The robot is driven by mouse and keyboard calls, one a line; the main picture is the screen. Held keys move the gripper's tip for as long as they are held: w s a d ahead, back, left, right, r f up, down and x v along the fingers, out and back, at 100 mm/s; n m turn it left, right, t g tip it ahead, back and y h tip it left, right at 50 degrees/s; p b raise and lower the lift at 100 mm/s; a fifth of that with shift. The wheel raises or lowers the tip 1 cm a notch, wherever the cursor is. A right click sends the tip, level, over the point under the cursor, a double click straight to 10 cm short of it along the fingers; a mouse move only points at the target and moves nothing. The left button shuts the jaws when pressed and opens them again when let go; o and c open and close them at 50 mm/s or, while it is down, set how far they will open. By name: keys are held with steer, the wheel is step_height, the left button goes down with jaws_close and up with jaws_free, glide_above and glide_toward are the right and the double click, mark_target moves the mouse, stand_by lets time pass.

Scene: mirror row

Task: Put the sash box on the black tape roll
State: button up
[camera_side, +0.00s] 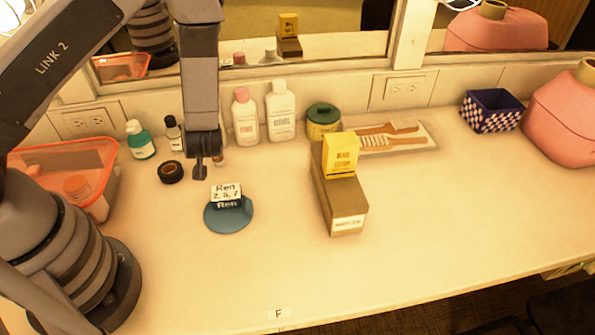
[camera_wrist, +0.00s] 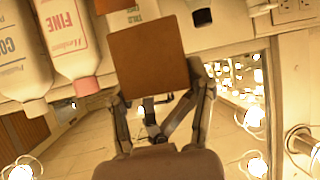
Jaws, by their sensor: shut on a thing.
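My gripper (camera_wrist: 160,95) is shut on the sash box (camera_wrist: 155,60), a box with a plain brown square face, seen between the fingers in the wrist view. No lettering shows on that face. In the side view my gripper (camera_side: 201,168) hangs above the counter in front of the bottles, and the box is mostly hidden by it. The black tape roll (camera_side: 171,172) lies flat on the counter just left of my gripper, with nothing on it.
White bottles (camera_side: 280,110) and a green bottle (camera_side: 140,140) stand behind. A small Ren box (camera_side: 226,193) sits on a blue disc (camera_side: 229,216) in front. A yellow box (camera_side: 340,153) rests on a long brown box (camera_side: 340,197). An orange bin (camera_side: 95,155) stands left.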

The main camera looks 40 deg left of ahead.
mark_target(169, 169)
steer(key=s+a+f+n+g, duration=0.1)
steer(key=s+a+n+g, duration=0.1)
steer(key=s+a+f+n+g+y, duration=0.1)
steer(key=s+a+f+n+g, duration=0.1)
steer(key=s+a+f+n+g+y, duration=0.1)
steer(key=s+a+n+g, duration=0.1)
steer(key=s+a, duration=0.1)
steer(key=shift+f+g, duration=0.15)
steer(key=shift+g, duration=0.15)
steer(key=shift+f, duration=2)
steer(key=shift+f, duration=0.1)
steer(key=o, duration=1.2)
